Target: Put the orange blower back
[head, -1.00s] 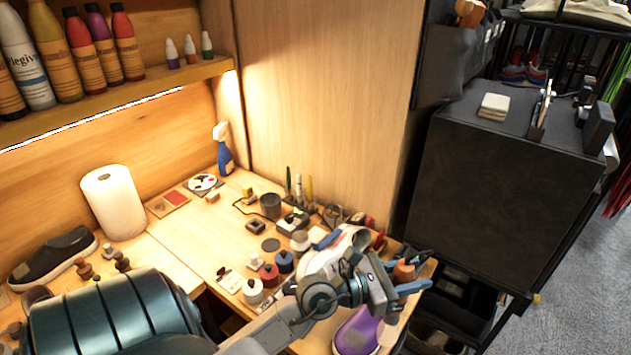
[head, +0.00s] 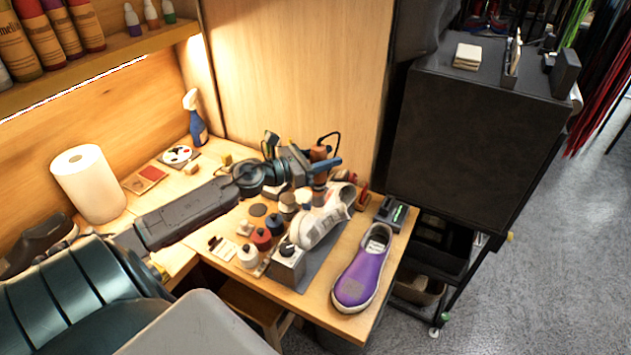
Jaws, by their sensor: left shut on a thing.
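My left gripper (head: 326,165) reaches in from the left over the back part of the workbench. It is shut on the orange blower (head: 319,153), whose orange body shows between and above the blue fingers. The blower is above the tools at the back, behind the white sneaker (head: 322,222). Its lower end and the spot under it are partly hidden by the gripper and cannot be told clearly. My right gripper is not in view.
A purple shoe (head: 362,272) lies at the bench's right front. Several small bottles, among them a red one (head: 262,238), stand left of the white sneaker. A paper towel roll (head: 88,184) and a blue spray bottle (head: 195,118) stand at the back. A dark cabinet (head: 455,150) is right.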

